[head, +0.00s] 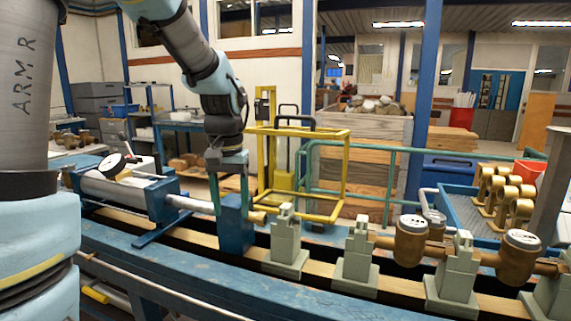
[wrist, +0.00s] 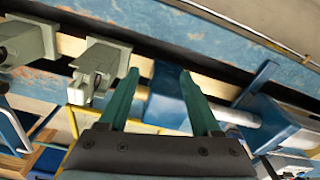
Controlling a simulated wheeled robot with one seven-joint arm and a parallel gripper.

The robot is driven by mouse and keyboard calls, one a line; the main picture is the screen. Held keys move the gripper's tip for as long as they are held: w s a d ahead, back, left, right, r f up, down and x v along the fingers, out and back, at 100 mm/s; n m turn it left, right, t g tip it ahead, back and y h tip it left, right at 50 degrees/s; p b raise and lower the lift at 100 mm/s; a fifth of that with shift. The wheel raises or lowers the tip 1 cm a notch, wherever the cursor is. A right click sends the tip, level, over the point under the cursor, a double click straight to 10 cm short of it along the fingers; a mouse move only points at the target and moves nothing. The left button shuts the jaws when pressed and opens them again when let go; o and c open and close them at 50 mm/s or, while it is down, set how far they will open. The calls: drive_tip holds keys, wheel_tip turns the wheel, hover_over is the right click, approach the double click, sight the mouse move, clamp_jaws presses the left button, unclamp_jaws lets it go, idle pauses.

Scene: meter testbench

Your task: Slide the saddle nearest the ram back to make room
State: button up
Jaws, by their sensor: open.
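The saddle nearest the ram (head: 286,246) is a grey-green stepped block on a wide foot, upright on the bench rail. It also shows in the wrist view (wrist: 100,68), left of my fingers. The ram (head: 130,190) is a grey cylinder at left. Its rod runs right to a blue block (head: 236,232), with a short brass nose facing the saddle. My gripper (head: 230,200) points down at the blue block, left of the saddle. In the wrist view my gripper (wrist: 158,75) has its green fingers apart, with the blue block (wrist: 168,108) showing between them. I cannot tell whether they touch it.
More saddles stand along the rail to the right, such as the second saddle (head: 356,262). Brass meters (head: 410,245) sit in line between the right-hand saddles. A dial gauge (head: 112,167) stands above the ram. A yellow frame (head: 345,180) stands behind the bench. A gap separates the first two saddles.

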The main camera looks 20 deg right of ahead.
sight(286, 206)
drive_tip(key=d+r+m, duration=0.1)
drive_tip(key=d+r, duration=0.1)
drive_tip(key=d, duration=0.2)
drive_tip(key=s+d+r, duration=0.1)
drive_tip(key=d+r, duration=0.2)
drive_tip(key=d, duration=0.1)
drive_tip(key=s+d+r+m, duration=0.1)
drive_tip(key=d+r, duration=0.1)
drive_tip(key=d, duration=0.2)
drive_tip(key=shift+s+r+m+g+p, duration=0.2)
drive_tip(key=shift+r+m+g+p, duration=0.05)
drive_tip(key=shift+m+g+p, duration=0.05)
drive_tip(key=shift+f, duration=0.15)
wheel_tip(286, 206, down, 11)
drive_tip(key=shift+r+p, duration=0.2)
drive_tip(key=shift+p, duration=0.7)
clamp_jaws()
